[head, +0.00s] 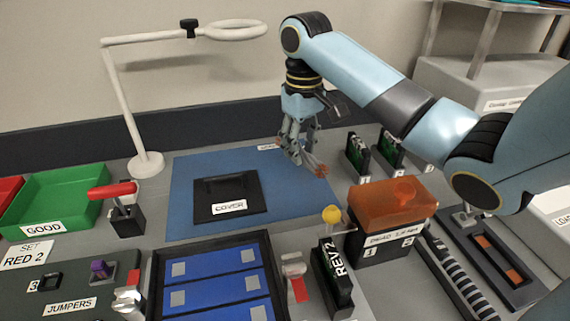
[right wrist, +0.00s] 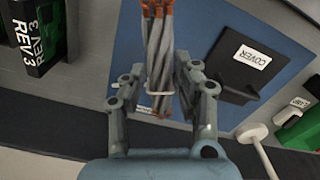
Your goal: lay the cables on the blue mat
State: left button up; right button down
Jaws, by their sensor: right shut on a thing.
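The blue mat (head: 200,175) lies on the bench, with a black plate labelled COVER (head: 230,190) on it. My right gripper (head: 297,143) is above the mat's back right part, shut on a bundle of grey cables with orange-brown ends (head: 316,165). In the right wrist view the cables (right wrist: 158,48) run between the fingers of the right gripper (right wrist: 163,80), with a pale band around them; the blue mat (right wrist: 210,25) shows beyond. I cannot tell whether the cables touch the mat. My left gripper is not in view.
A white ring-topped stand (head: 146,165) rises behind the mat's left edge. A black tray of blue cells (head: 262,240) is in front. An orange-covered box (head: 390,200) and REV-labelled green boards (head: 333,280) stand to the right. A green GOOD bin (head: 60,195) is left.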

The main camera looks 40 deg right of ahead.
send_over(293, 172)
notch_tip(293, 172, down, 3)
jog(key=shift+f, duration=2.05)
jog(key=shift+s, duration=0.1)
jog(key=c, duration=1)
grip_release()
jog(key=shift+f, duration=0.1)
notch_tip(293, 172, up, 12)
